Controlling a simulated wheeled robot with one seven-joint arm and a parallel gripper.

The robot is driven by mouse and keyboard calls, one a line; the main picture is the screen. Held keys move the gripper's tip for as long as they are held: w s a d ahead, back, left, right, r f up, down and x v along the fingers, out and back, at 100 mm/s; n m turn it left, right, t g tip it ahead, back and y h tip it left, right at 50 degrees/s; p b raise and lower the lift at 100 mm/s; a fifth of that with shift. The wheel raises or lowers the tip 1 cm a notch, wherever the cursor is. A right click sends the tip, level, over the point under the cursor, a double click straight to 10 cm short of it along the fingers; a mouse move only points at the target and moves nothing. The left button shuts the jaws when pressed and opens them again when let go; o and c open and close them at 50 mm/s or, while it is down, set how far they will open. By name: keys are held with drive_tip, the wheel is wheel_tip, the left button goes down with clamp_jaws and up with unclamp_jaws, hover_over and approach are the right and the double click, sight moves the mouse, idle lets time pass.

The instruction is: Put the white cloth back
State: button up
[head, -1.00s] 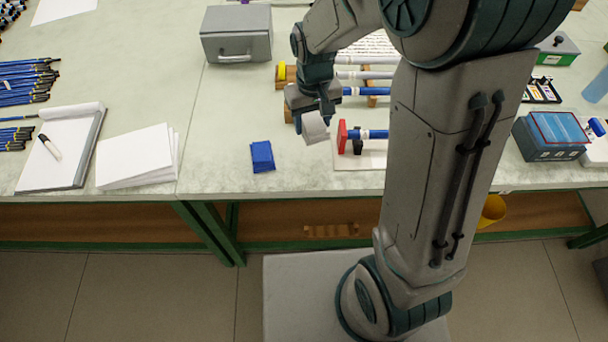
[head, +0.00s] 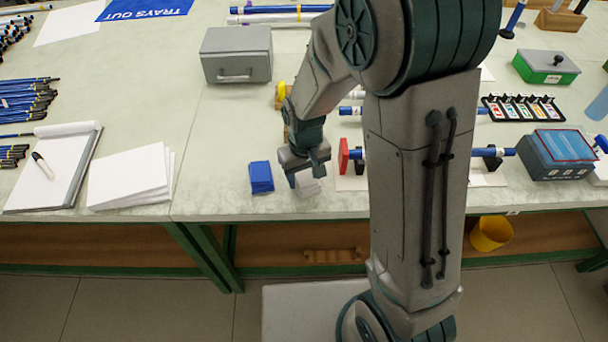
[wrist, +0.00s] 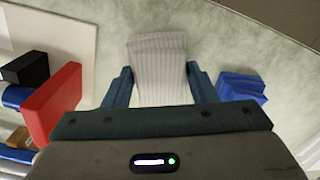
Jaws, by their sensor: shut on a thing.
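The white cloth (wrist: 159,68), a pale ribbed piece, is held between the two fingers of my gripper (wrist: 160,88) in the wrist view. In the head view the cloth (head: 308,186) shows just under my gripper (head: 305,168), close to the table top near its front edge. Whether it touches the table I cannot tell. A folded blue cloth (head: 261,177) lies just left of my gripper in the head view; it also shows right of the fingers in the wrist view (wrist: 241,87).
A red block (head: 343,156) with a blue rod stands just right of my gripper. A grey box (head: 236,55) stands behind. White paper sheets (head: 130,178) and a clipboard (head: 55,168) lie left. The table between the papers and the blue cloth is clear.

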sight(305, 176)
drive_tip(key=shift+f, duration=0.25)
drive_tip(key=shift+f, duration=0.15)
drive_tip(key=o, duration=0.9)
drive_tip(key=shift+o, duration=0.2)
drive_tip(key=shift+r, duration=0.2)
wheel_tip(305, 176, up, 12)
drive_tip(key=s+d+r+m+t, duration=0.2)
drive_tip(key=s+d+r+m, duration=0.2)
drive_tip(key=s+d, duration=0.7)
drive_tip(key=shift+s+d+r+t, duration=0.4)
drive_tip(key=shift+s+r, duration=0.1)
drive_tip(key=shift+r, duration=0.65)
